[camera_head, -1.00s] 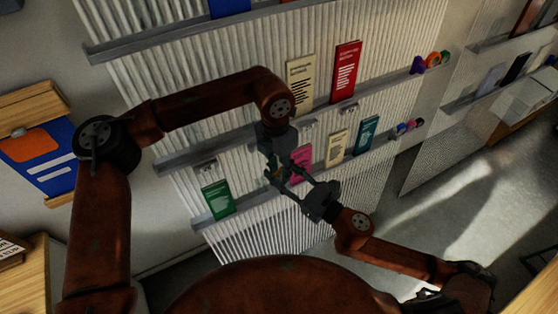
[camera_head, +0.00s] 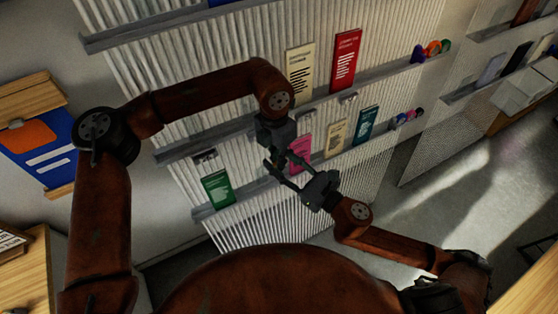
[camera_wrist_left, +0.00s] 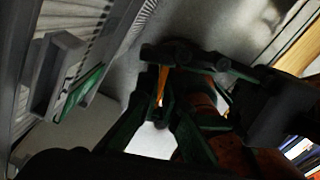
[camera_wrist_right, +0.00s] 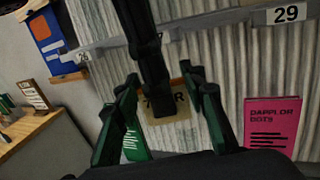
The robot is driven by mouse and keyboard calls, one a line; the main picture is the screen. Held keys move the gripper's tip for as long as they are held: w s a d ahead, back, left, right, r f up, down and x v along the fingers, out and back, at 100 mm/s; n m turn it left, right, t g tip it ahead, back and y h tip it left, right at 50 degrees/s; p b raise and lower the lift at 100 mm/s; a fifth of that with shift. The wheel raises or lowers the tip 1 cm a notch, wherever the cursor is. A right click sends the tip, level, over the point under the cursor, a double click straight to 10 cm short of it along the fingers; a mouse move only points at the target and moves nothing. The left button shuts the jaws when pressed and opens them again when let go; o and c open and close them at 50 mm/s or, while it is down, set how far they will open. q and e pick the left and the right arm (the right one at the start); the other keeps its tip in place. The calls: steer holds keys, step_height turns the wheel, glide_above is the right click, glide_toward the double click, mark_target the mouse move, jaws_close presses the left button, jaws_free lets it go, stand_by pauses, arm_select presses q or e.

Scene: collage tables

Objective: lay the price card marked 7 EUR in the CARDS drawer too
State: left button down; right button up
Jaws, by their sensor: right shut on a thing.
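The beige price card (camera_wrist_right: 172,106), with a 7 and a final R readable, sits between the fingers of my right gripper (camera_wrist_right: 160,82). Part of its print is covered by a dark upright finger in front. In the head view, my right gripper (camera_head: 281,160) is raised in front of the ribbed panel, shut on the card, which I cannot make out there. My left gripper (camera_head: 276,148) comes down from above and meets it. In the left wrist view, an orange strip (camera_wrist_left: 162,86) shows between the left fingers. Whether they grip it is unclear. I cannot identify the CARDS drawer.
Ledges on the panel hold a green booklet (camera_head: 217,188), a pink booklet (camera_head: 301,148), a cream one (camera_head: 335,137), a teal one (camera_head: 366,124) and a red one (camera_head: 346,59). A wooden table (camera_head: 25,275) is at lower left. Open floor lies to the right.

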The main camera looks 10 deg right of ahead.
steer(key=o, duration=0.8)
steer(key=shift+s, duration=0.1)
